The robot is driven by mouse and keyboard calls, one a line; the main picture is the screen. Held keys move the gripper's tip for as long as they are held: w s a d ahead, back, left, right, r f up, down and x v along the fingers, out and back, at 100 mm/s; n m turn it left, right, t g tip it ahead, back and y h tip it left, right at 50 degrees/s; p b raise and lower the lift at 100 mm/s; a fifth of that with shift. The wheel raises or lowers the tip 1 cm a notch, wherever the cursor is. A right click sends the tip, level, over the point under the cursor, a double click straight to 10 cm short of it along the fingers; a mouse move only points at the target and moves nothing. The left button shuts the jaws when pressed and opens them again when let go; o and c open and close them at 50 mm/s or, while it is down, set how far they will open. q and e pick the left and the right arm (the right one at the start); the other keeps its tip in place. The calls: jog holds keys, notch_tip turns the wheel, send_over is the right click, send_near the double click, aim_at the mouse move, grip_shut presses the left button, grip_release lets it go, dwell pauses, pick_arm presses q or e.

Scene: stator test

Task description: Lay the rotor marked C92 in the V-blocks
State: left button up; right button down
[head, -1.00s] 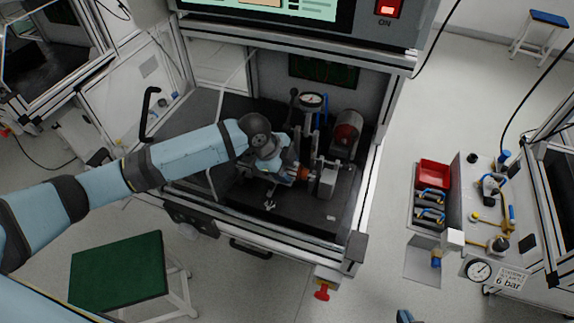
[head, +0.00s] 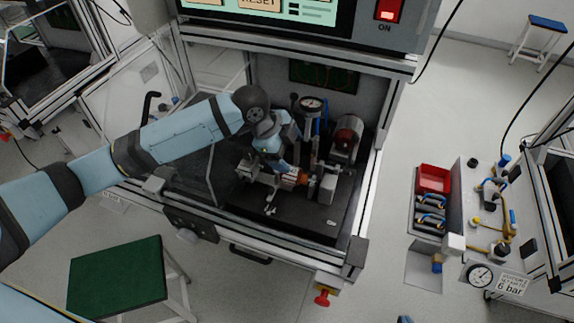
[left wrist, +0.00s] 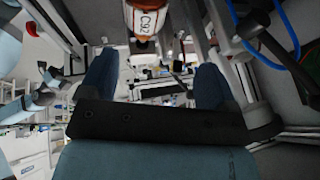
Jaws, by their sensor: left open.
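The rotor marked C92 (left wrist: 148,20) shows at the top of the left wrist view, its mark readable on a white band. In the head view the rotor (head: 302,179), with its orange part and pale shaft, lies roughly level among metal supports (head: 327,187) on the dark bench plate. Whether its shaft sits fully in the V-blocks is too small to tell. My left gripper (head: 284,166) is just above and behind it. My right gripper is out of view.
A dial gauge on a stand (head: 311,105) rises close behind the rotor, with a motor-like unit (head: 346,140) to its right. The cell's frame posts (head: 370,190) and top beam (head: 300,45) surround the work area. The front of the plate is mostly clear.

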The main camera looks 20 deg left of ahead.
pick_arm(q)
notch_tip(320, 180, up, 12)
dwell(0.3)
jog(key=shift+f, duration=0.1)
